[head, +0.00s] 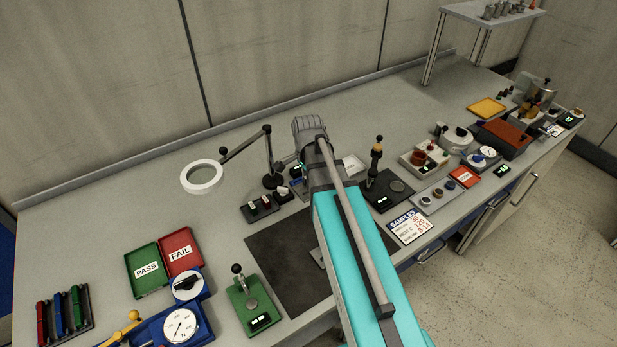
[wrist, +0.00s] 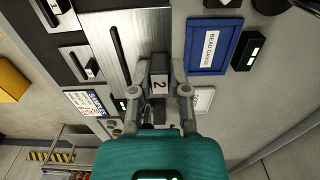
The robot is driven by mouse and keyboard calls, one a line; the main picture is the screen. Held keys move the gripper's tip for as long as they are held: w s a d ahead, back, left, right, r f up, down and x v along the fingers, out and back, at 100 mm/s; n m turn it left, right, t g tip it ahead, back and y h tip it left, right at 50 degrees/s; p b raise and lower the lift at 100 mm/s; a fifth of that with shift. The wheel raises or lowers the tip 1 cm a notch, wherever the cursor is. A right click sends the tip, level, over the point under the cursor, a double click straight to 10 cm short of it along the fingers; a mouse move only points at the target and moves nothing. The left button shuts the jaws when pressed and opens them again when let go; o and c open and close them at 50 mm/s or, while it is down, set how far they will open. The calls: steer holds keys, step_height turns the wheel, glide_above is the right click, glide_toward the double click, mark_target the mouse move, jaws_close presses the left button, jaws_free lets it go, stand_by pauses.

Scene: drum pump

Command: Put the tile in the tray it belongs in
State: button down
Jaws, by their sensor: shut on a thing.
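My gripper (wrist: 160,74) is shut on a dark grey block (wrist: 158,84) with a white label "2", between its two fingers in the wrist view. I cannot tell whether this block is the tile. In the head view my own arm hides the gripper and what it holds. The green PASS tray (head: 146,285) and the red FAIL tray (head: 182,262) lie side by side at the left of the bench, and both look empty. No separate loose tile can be made out.
A ring magnifier (head: 202,177) on a jointed arm stands behind the trays. A green lever device (head: 249,304) and a dial gauge (head: 180,326) are near the front. The back of the bench is clear.

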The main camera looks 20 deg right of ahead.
steer(key=shift+r+p, duration=1.5)
steer(key=shift+p, duration=0.05)
step_height(320, 180, up, 4)
steer(key=p, duration=0.3)
steer(key=shift+p, duration=0.4)
steer(key=shift+f, duration=0.1)
steer(key=shift+s, duration=0.15)
